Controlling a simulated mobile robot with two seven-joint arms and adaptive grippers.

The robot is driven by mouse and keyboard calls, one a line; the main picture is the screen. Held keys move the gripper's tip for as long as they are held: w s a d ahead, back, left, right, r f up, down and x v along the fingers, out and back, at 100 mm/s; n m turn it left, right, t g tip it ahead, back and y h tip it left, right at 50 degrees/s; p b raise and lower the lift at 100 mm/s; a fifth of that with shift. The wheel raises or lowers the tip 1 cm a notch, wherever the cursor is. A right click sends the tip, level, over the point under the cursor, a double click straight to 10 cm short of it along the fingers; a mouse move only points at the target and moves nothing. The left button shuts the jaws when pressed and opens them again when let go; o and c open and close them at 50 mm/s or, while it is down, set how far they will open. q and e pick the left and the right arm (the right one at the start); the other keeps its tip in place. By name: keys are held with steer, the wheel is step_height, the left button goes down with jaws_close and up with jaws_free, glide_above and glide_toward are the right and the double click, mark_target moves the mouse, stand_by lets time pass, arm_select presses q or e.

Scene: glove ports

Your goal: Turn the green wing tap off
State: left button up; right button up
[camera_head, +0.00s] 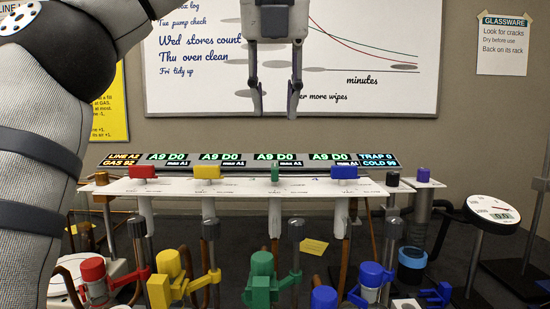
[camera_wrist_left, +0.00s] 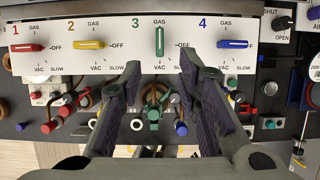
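The green wing tap (camera_head: 275,172) is third in a row of four taps on the white panel. In the left wrist view the green wing tap (camera_wrist_left: 159,41) stands upright on the picture, in line with the GAS mark, with OFF to its right. My left gripper (camera_head: 277,112) hangs in front of the whiteboard, above the panel in the head view. In the left wrist view its two fingers (camera_wrist_left: 160,62) are apart and empty, just below the green tap in the picture and not visibly touching it. My right gripper is not in view.
The red tap (camera_head: 143,171), yellow tap (camera_head: 207,172) and blue tap (camera_head: 344,172) lie sideways on the panel (camera_head: 240,187), flanking the green one. A round gauge (camera_head: 494,213) stands at right. A lit display strip (camera_head: 240,161) runs behind the taps.

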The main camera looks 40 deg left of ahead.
mark_target(274, 166)
arm_select(q)
steer(key=x, duration=1.1)
steer(key=shift+s+f, duration=0.2)
steer(key=shift+f, duration=0.05)
jaws_close()
